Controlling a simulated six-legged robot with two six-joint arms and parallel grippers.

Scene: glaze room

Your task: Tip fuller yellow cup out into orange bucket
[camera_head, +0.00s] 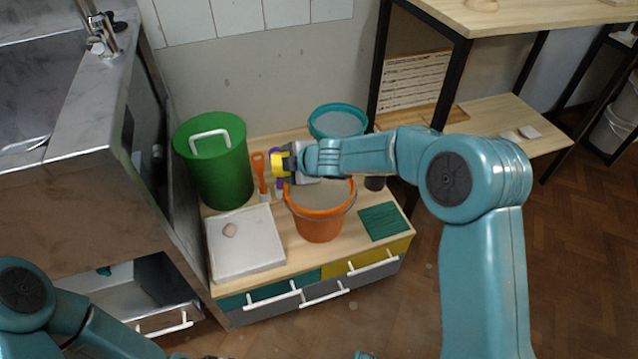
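A yellow cup (277,166) is at the tip of my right gripper (287,162), which appears shut on it. The gripper hides much of the cup, so its tilt and contents cannot be made out. The orange bucket (319,228) stands on the wooden cabinet top, with greyish content inside. The cup is near the back left of the bucket's rim, and my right forearm passes over the bucket's far side. Only one yellow cup shows. My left arm is at the bottom left, and its gripper is out of view.
A green lidded bin (223,178) stands at the left. A white tray (262,258) holds a small round lump (230,230). An orange-handled brush (260,174), a teal basin (338,121) and a dark green mat (384,221) surround the bucket. A dark cup (375,183) stands behind right.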

